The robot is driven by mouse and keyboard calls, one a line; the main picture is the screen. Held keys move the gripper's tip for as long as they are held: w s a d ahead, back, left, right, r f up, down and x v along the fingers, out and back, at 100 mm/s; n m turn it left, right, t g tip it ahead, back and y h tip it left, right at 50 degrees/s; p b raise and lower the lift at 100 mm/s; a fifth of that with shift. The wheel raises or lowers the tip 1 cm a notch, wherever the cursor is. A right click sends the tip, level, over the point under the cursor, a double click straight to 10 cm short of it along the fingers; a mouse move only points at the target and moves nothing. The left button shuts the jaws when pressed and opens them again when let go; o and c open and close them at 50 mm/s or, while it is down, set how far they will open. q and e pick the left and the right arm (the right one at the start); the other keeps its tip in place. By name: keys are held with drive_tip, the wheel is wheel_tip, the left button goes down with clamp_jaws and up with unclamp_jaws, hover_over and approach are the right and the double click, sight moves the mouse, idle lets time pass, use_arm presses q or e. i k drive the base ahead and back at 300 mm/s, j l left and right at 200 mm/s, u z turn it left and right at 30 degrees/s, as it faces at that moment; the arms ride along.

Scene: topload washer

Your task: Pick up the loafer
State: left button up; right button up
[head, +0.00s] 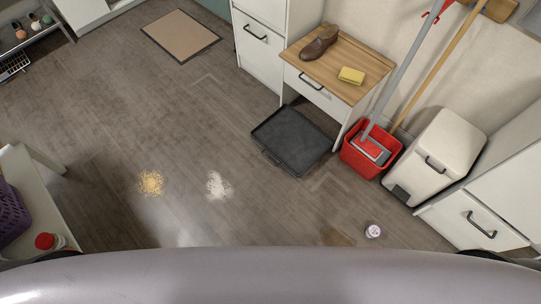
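A brown loafer (320,42) lies on the wooden top of a small white drawer table (345,62) at the upper right of the head view. A yellow sponge (351,76) lies on the same top, to the right of the loafer and apart from it. Neither of my grippers shows in the head view, and nothing touches the loafer.
A black tray (291,141) lies on the floor before the table. A red bucket (360,160) with mop handles and a white bin (440,155) stand to its right. A yellow spill (151,183), white spill (218,186) and small container (373,231) are on the floor.

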sight(314, 50)
drive_tip(key=z, duration=0.45)
drive_tip(key=i+j+z, duration=0.15)
drive_tip(key=z, duration=0.35)
drive_tip(key=i+j+z, duration=0.1)
drive_tip(key=j+z, duration=0.2)
drive_tip(key=z, duration=0.2)
drive_tip(key=j+z, duration=0.3)
drive_tip(key=z, duration=0.2)
drive_tip(key=i+j+z, duration=0.1)
drive_tip(key=j+z, duration=0.2)
drive_tip(key=z, duration=0.2)
